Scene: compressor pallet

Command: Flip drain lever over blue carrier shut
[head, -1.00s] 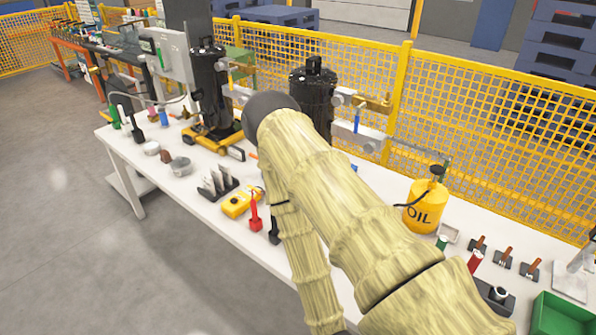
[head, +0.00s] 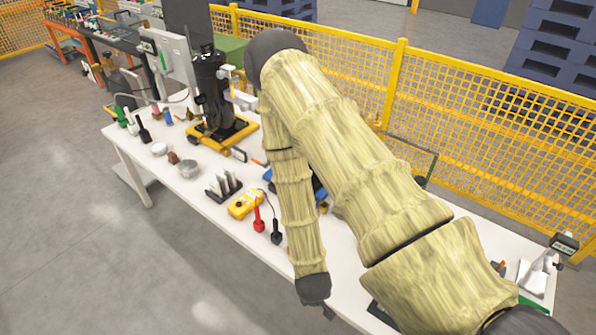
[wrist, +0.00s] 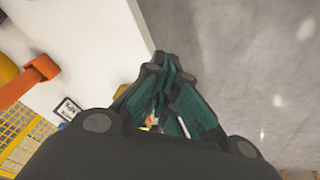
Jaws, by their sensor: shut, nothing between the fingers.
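My gripper (wrist: 160,62) is shut, with its teal fingertips together and nothing visible between them. In the wrist view it is above the white bench edge and the grey floor. In the head view my arm hangs over the front of the bench, and a small dark bit of the wrist end shows low down. The blue carrier (head: 319,190) shows only as a patch of blue between my arm links. The black vessel on it and the drain lever above it are hidden behind my arm, so I cannot tell the lever's position.
A yellow carrier (head: 243,133) with a black vessel (head: 211,90) stands at the left of the bench. A yellow meter (head: 243,204), red probe (head: 258,219) and black probe (head: 277,232) lie near the front edge. A yellow mesh fence (head: 470,120) runs behind. An orange part (wrist: 32,80) shows in the wrist view.

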